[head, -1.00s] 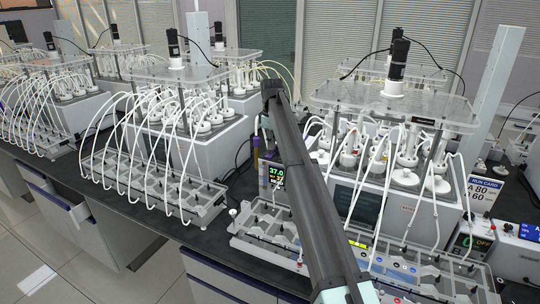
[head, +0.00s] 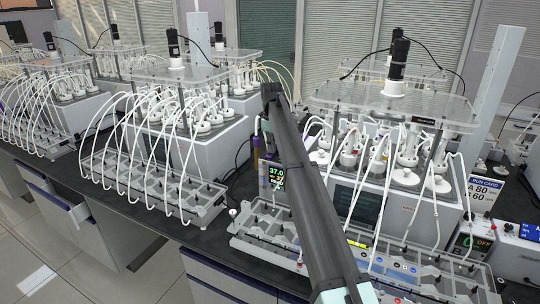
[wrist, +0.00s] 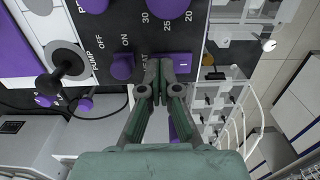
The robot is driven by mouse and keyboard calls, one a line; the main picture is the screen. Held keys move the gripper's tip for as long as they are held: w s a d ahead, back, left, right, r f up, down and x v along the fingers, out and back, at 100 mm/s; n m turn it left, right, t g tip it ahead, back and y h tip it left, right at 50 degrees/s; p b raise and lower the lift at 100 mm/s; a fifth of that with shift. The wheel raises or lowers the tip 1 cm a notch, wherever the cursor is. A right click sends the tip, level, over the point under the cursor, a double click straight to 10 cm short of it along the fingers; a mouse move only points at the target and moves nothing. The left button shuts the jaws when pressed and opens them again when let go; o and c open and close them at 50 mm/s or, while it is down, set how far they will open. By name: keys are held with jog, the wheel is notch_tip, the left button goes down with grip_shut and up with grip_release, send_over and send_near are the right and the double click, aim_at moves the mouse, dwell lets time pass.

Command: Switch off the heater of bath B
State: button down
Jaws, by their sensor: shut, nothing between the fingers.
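In the wrist view my gripper (wrist: 164,80) is shut and empty, its tips against or just in front of a dark control panel. The panel's HEAT label is partly covered by the fingers. A purple rocker switch (wrist: 183,67) with a small white mark sits just right of the fingertips. A purple knob (wrist: 122,66) by the OFF and ON labels is to their left. A purple dial (wrist: 168,7) marked 20, 25 and 30 is above. In the head view a display (head: 276,175) reads 37.0.
A black knob (wrist: 48,84) by the PUMP label stands out at left in the wrist view. In the head view a reactor unit with tubes (head: 385,150) stands right of my arm, with a rack (head: 265,245) in front. Another tubed rack (head: 150,190) is at left.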

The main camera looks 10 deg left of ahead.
jog(key=shift+f, duration=0.2)
jog(key=shift+r+p, duration=1.6)
jog(key=shift+r, duration=1.9)
jog(key=shift+a, duration=0.1)
